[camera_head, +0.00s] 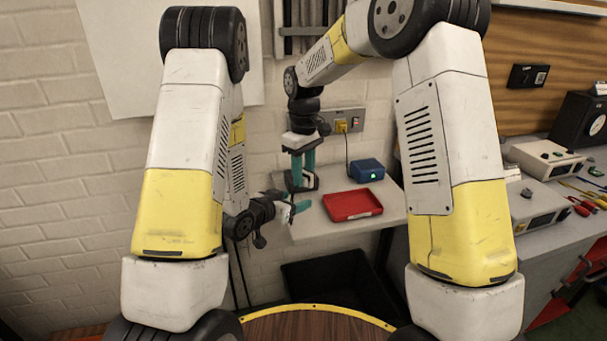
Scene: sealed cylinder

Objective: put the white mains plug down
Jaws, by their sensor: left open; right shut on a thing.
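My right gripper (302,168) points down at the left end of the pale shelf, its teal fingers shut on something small. That thing is too small and too hidden between the fingers to make out clearly; it fits the white mains plug. My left gripper (298,207) is open, its teal fingers pointing right, just below the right gripper at the shelf's left edge. From this view I cannot tell whether the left fingers touch anything.
A red tray (352,205) and a blue box (366,170) with a green light sit on the pale shelf (388,219). A yellow plug (341,126) is in the wall socket. A black bin (335,281) is below. A bench with instruments (545,158) stands right.

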